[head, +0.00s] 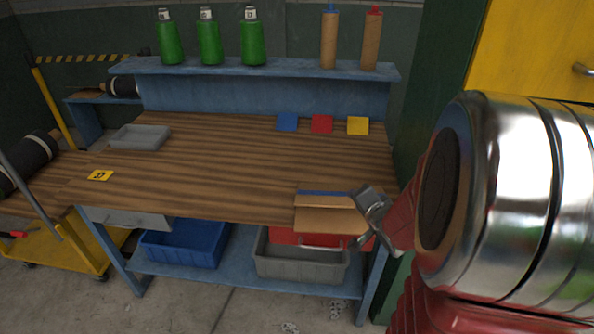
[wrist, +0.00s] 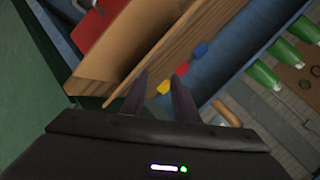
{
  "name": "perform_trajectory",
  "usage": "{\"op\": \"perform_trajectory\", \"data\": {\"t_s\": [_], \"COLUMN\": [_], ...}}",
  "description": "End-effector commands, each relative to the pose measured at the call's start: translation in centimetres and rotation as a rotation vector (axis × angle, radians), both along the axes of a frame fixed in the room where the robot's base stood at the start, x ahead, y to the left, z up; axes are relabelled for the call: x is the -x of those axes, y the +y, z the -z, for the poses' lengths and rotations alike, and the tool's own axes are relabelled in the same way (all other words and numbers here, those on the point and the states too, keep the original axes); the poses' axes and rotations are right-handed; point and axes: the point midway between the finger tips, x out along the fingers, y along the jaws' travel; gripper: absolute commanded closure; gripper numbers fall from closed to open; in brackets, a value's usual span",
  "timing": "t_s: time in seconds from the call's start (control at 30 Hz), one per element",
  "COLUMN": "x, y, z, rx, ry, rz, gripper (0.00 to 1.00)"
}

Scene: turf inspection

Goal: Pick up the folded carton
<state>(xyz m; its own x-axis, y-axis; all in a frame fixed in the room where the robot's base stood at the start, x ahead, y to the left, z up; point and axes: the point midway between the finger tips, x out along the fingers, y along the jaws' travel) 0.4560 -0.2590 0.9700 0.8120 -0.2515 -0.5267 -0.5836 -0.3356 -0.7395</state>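The folded carton (head: 325,219) is a flat brown cardboard piece with a blue stripe. It lies at the front right edge of the workbench (head: 230,160) and appears to overhang that edge. In the wrist view the brown cardboard (wrist: 120,45) is at upper left, ahead of my fingers. My gripper (head: 364,217) is at the carton's right end in the head view. In the wrist view my gripper's two fingers (wrist: 161,77) stand apart with a gap between them. I cannot tell whether either finger touches the carton.
Blue, red (head: 321,124) and yellow (head: 357,126) pieces lie at the bench's back right. A grey tray (head: 140,137) sits at left. Below are a blue bin (head: 185,245) and a grey bin (head: 300,268) with a red case. A green cabinet side stands close at right.

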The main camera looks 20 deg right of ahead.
Motion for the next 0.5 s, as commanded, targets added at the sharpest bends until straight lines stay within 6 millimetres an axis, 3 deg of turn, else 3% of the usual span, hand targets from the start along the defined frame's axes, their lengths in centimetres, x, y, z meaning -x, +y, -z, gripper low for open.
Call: {"op": "perform_trajectory", "data": {"t_s": [0.2, 0.5], "x": [0.9, 1.9], "y": [-1.2, -1.0], "z": [3.3, 4.6], "rx": [-0.3, -0.562], "ry": [-0.152, -0.271], "rz": [0.067, 0.097], "gripper": [0.73, 0.73]}}
